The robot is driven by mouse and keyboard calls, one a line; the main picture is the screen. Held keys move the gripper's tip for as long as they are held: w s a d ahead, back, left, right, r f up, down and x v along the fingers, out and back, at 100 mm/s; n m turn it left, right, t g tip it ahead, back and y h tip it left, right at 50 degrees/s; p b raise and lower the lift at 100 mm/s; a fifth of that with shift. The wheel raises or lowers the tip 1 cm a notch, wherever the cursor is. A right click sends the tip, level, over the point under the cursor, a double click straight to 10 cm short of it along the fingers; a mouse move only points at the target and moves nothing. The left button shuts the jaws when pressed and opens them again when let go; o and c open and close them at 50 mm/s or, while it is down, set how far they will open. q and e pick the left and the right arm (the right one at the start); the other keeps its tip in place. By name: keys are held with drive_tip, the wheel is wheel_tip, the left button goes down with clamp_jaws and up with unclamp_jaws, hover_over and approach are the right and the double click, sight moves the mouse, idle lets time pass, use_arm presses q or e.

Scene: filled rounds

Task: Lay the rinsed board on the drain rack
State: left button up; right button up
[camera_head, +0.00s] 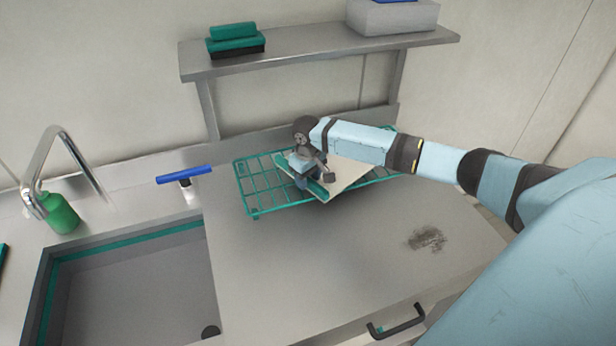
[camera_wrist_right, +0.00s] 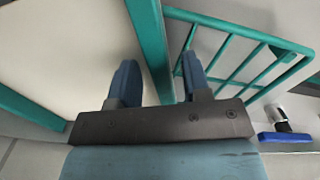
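The board (camera_head: 350,176) is pale with teal edge strips. It is at the teal wire drain rack (camera_head: 262,188), over its right part, with its near corner toward the counter. My right gripper (camera_head: 317,181) is at the board's left edge. In the right wrist view my right gripper (camera_wrist_right: 158,80) is open, its two fingers on either side of the board's teal edge strip (camera_wrist_right: 150,40), with small gaps showing. The rack (camera_wrist_right: 235,60) shows beyond the right finger. My arm hides part of the board, so full contact with the rack cannot be told. My left gripper is not in view.
A sink (camera_head: 130,290) with a tap (camera_head: 38,165) and green bottle (camera_head: 60,213) is at left. A blue-headed squeegee-like tool (camera_head: 185,175) stands between sink and rack. A shelf (camera_head: 310,42) overhangs behind. A dark smudge (camera_head: 427,239) marks the otherwise clear counter at right.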

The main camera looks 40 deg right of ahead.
drive_tip(key=shift+r, duration=0.1)
wheel_tip(320, 180, up, 12)
drive_tip(key=b, duration=0.1)
idle(0.4)
drive_tip(key=shift+a, duration=0.1)
idle(0.4)
